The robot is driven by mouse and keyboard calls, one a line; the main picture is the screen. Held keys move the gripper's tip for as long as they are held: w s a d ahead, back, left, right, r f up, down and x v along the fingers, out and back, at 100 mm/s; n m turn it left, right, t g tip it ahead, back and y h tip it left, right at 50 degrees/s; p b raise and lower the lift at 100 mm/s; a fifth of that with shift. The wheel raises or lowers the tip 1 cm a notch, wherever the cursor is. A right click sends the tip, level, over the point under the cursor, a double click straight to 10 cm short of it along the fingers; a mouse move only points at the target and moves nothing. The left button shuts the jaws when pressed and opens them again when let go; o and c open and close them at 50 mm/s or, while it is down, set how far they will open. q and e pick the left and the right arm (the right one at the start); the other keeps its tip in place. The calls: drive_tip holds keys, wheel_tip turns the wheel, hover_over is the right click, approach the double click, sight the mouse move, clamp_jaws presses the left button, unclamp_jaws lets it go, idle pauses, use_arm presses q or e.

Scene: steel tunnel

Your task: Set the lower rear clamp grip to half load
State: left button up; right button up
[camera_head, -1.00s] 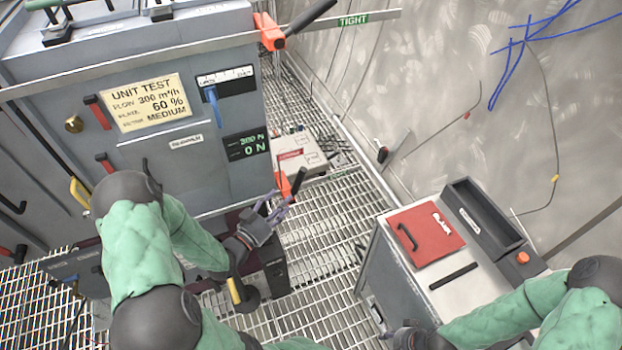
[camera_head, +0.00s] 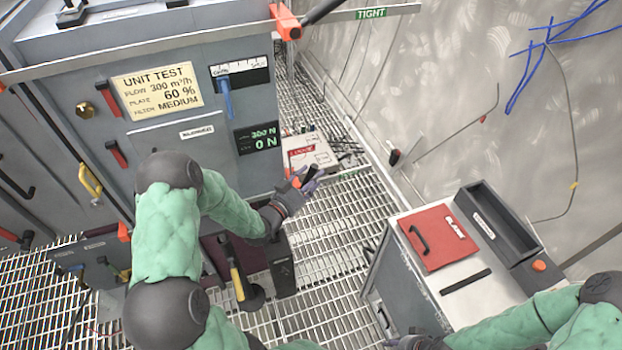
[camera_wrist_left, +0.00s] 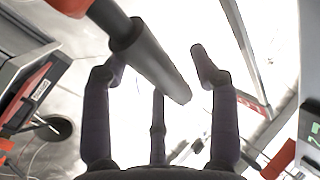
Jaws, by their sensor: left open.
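The lower rear clamp grip is a black handle on an orange base (camera_head: 295,181), low beside the cabinet's right edge. In the left wrist view the black handle (camera_wrist_left: 155,65) slants down between the fingers, its free end toward the palm. My left gripper (camera_head: 306,188) is open around the handle; I cannot tell whether any finger touches it. The force display (camera_head: 257,138) on the cabinet reads 300 N above 0 N. My right gripper (camera_head: 412,341) is at the bottom edge, mostly cut off, and its fingers are unclear.
The upper clamp (camera_head: 286,22) has an orange base on a bar labelled TIGHT. A yellow test plate (camera_head: 157,88) is on the grey cabinet. A grey cart (camera_head: 460,285) with a red lid (camera_head: 437,237) stands to the right. Open grating (camera_head: 335,235) lies between.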

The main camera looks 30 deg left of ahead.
use_arm(q)
drive_tip(key=shift+c, duration=0.3)
clamp_jaws()
